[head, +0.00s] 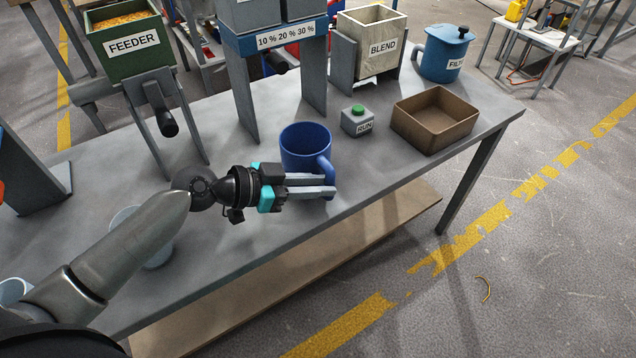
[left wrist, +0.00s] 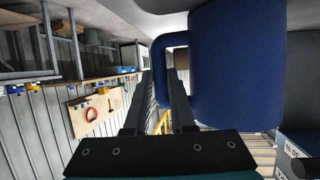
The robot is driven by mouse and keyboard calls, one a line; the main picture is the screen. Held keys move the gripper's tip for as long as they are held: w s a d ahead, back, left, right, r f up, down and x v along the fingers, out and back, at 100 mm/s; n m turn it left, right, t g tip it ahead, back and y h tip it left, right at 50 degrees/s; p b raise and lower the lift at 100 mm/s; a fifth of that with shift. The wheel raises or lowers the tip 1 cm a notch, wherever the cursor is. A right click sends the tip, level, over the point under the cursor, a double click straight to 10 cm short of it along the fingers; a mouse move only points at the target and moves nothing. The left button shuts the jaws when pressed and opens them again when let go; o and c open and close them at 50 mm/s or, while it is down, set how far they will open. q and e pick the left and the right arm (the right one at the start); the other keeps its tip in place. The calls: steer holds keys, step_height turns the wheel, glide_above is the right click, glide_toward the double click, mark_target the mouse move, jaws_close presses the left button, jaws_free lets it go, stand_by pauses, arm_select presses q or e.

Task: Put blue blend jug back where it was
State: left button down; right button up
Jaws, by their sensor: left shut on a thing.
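The blue blend jug (head: 303,140) is an upright, open-topped blue jug near the front edge of the grey table, in front of the 10 % 20 % 30 % stand. My left gripper (head: 333,186) comes in from the left and is shut on the jug's handle (head: 325,166), which faces the front right. In the left wrist view the jug body (left wrist: 235,70) fills the upper right and its handle (left wrist: 160,50) runs down to between the fingers. Whether the jug's base touches the table is hidden by the gripper. My right gripper is not in view.
The 10 % 20 % 30 % stand (head: 285,37) is behind the jug. A grey RUN box (head: 357,122) with a green button and a brown tray (head: 435,120) are to the right. The BLEND hopper (head: 370,45), blue FILTER jug (head: 442,52) and green FEEDER (head: 128,45) stand farther back.

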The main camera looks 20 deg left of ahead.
arm_select(q)
steer(key=c, duration=1.1)
jaws_free()
steer(key=o, duration=0.3)
steer(key=shift+o, duration=0.2)
steer(key=shift+r, duration=0.15)
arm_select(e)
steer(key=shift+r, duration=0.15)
arm_select(q)
steer(key=p+v, duration=0.1)
steer(key=v, duration=0.6)
steer(key=shift+a, duration=0.2)
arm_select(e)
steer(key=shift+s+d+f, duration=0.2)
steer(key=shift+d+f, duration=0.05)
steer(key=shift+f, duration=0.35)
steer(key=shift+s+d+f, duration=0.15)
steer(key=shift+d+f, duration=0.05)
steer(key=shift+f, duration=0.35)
arm_select(q)
steer(key=shift+s+r, duration=0.1)
steer(key=shift+s, duration=0.05)
